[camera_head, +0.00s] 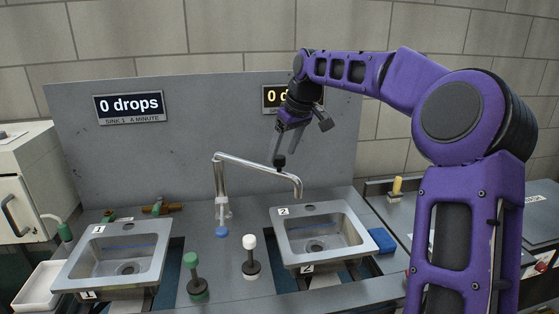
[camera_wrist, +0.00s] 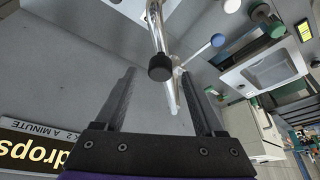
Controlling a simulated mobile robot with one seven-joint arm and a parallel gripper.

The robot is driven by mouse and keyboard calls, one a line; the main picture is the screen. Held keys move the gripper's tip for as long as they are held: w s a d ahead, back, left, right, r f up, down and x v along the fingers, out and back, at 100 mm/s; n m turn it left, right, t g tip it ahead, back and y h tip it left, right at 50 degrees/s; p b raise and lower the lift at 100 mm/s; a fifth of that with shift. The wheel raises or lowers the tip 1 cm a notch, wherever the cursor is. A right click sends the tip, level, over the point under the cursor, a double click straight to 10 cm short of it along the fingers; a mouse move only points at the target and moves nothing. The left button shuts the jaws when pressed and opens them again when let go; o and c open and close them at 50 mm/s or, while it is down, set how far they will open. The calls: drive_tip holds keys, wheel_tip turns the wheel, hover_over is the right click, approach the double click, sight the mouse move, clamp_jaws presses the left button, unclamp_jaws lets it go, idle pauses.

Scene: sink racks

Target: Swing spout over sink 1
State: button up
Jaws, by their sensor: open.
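The bent metal spout (camera_head: 250,167) rises from a post between the sinks. Its outlet end hangs over sink 2 (camera_head: 339,252), at the right. Sink 1 (camera_head: 83,258) is at the left with no spout over it. A black knob (camera_head: 280,161) sits on top of the spout's arm. My gripper (camera_head: 287,152) is open, just above the spout by the knob. In the wrist view the knob (camera_wrist: 160,67) appears between the fingertips of my gripper (camera_wrist: 160,76), with space on both sides. I cannot tell how deep it sits between the fingers.
A grey backboard (camera_head: 180,140) with a "0 drops" sign (camera_head: 130,107) stands behind. A green-topped valve (camera_head: 195,283) and a white-topped valve (camera_head: 250,262) stand in front of the spout post. A blue block (camera_head: 382,240) lies right of sink 2. A white tray (camera_head: 27,301) is at far left.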

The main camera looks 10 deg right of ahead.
sight(280, 157)
drive_tip(key=shift+x, duration=2)
clamp_jaws()
